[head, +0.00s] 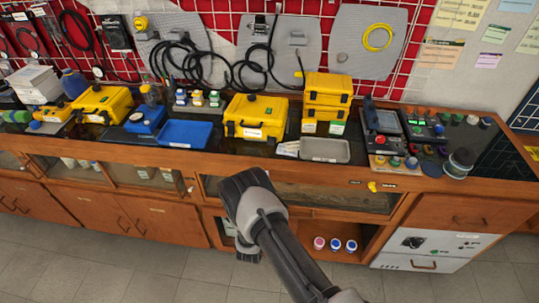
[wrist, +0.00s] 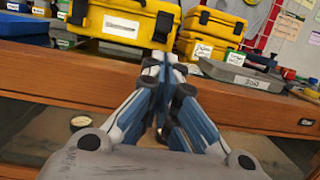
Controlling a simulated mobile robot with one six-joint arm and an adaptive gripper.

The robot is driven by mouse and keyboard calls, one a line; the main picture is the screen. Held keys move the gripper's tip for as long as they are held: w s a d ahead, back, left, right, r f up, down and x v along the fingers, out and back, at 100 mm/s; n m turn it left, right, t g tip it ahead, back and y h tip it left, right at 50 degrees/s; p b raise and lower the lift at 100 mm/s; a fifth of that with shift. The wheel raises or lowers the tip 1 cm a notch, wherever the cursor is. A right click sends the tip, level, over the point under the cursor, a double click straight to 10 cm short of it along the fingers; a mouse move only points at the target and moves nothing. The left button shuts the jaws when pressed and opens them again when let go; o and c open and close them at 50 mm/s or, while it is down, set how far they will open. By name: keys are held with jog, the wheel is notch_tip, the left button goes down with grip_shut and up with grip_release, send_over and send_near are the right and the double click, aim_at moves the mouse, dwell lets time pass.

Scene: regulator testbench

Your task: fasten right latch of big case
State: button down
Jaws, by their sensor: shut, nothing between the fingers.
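The big yellow case (head: 256,113) stands on the bench at the centre, its lid down and its front towards me. In the wrist view the case (wrist: 118,30) fills the top, with a white label and two black latches on its front. The right latch (wrist: 163,26) sits near the case's right edge. Whether it is fastened is too small to tell. My gripper (wrist: 162,62) is shut and empty, pointing at the case. Its tips appear just below the right latch in the picture; I cannot tell whether they touch. In the head view my arm hides the fingers.
Two stacked yellow cases (head: 326,97) and a grey tray (head: 325,150) stand to the right. A blue tray (head: 186,133) lies to the left. Several small bottles stand on the shelf under the bench.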

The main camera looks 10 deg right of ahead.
aim_at(269, 163)
jog(key=b+x, duration=0.2)
jog(key=x, duration=0.8)
jog(key=shift+r, duration=0.1)
